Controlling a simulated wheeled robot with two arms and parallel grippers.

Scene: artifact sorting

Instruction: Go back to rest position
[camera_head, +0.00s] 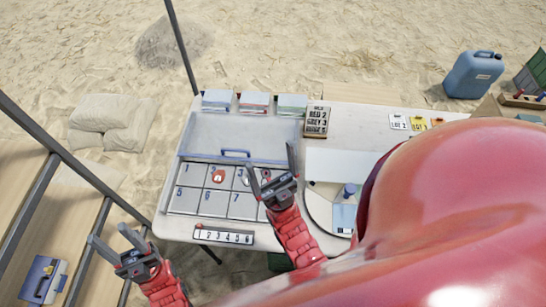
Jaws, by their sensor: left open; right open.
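My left gripper (108,235) is open and empty, off the table's left front corner. My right gripper (272,160) is open, with its fingers spread over the right side of the numbered tray (213,202); I see nothing held between them. A small red and white piece (217,177) lies in compartment 2 of the tray. Another small piece (243,177) shows in compartment 3, beside my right gripper. My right gripper and arm hide part of the tray's right end.
The table (340,118) carries three small bins (254,103) at the back, a label board (316,121) and lot cards (399,122). A numbered strip (223,235) lies at the front edge. A blue jerrycan (473,74) stands beyond. My red body hides the right side.

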